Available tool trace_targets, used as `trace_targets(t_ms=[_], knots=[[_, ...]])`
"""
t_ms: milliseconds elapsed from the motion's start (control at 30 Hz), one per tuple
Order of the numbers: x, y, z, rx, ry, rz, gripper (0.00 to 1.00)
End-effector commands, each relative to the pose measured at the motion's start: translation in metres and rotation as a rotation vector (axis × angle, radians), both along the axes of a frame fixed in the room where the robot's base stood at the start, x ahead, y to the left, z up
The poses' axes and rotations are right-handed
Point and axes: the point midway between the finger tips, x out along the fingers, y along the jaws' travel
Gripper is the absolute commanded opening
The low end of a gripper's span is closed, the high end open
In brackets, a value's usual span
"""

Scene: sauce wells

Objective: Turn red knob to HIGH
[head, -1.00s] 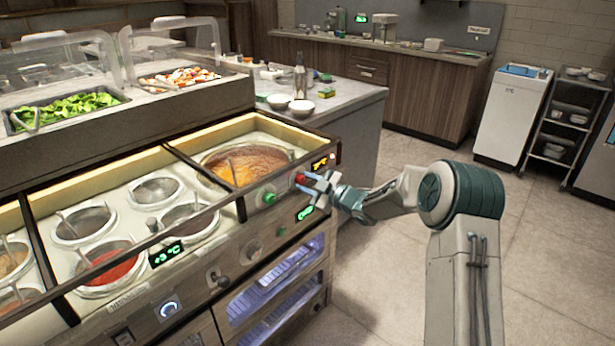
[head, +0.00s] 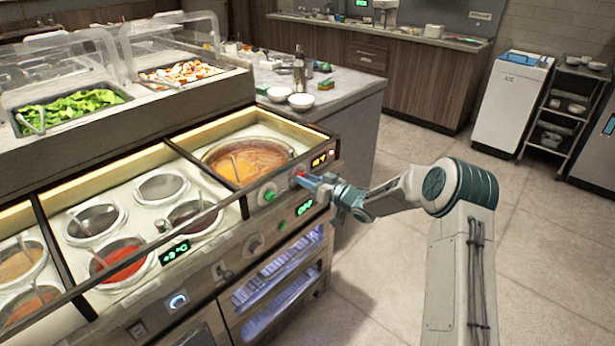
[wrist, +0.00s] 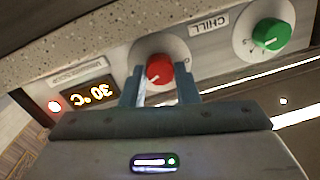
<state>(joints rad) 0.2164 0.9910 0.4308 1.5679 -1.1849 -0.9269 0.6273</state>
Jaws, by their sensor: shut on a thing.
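The red knob (wrist: 158,70) sits on a round pale dial on the counter's front panel, between the fingers of my gripper (wrist: 160,92) in the wrist view. The fingers are shut on it from either side. A white pointer line shows on the knob; the markings around it are too small or covered to read. In the head view the red knob (head: 299,174) is partly hidden by my gripper (head: 309,181), at the right end of the panel. An amber display (wrist: 93,93) beside the knob reads about 30 °C, with a lit red lamp (wrist: 54,106).
A green knob (wrist: 271,34) labelled CHILL is beside the red one; it also shows in the head view (head: 269,195). A soup well (head: 247,160) is behind the panel. The floor to the right is open.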

Motion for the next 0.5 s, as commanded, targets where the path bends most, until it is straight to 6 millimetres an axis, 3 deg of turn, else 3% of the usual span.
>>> trace_targets(t_ms=[500], knots=[[-0.0003, -0.0009, -0.0023, 0.113, 0.151, 0.000, 0.05]])
